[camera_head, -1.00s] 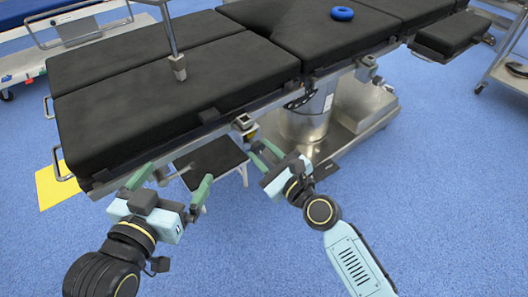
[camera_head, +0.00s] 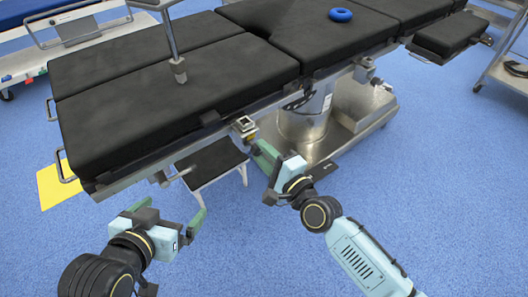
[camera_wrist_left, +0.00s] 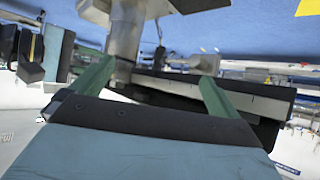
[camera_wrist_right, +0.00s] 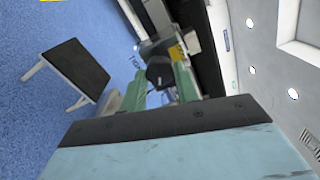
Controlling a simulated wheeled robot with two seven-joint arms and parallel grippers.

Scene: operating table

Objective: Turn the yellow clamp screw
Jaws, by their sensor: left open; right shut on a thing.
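The clamp (camera_head: 243,125) sits on the side rail of the operating table, with a small yellow part, the clamp screw (camera_head: 251,137), on its underside. My right gripper (camera_head: 264,154) is at the clamp, just below and right of it. In the right wrist view a dark piece (camera_wrist_right: 160,73) lies between its green fingers, with a yellow spot (camera_wrist_right: 176,52) just beyond; the fingers hide part of the contact. My left gripper (camera_head: 168,208) is open and empty, low at the left, apart from the table. It also shows in the left wrist view (camera_wrist_left: 155,80).
The black-padded operating table (camera_head: 150,105) spans the back, with a metal post (camera_head: 175,45) and blue ring (camera_head: 341,15) on it. A small black-topped step stool (camera_head: 212,162) stands below the rail, between my arms. Blue floor in front is free.

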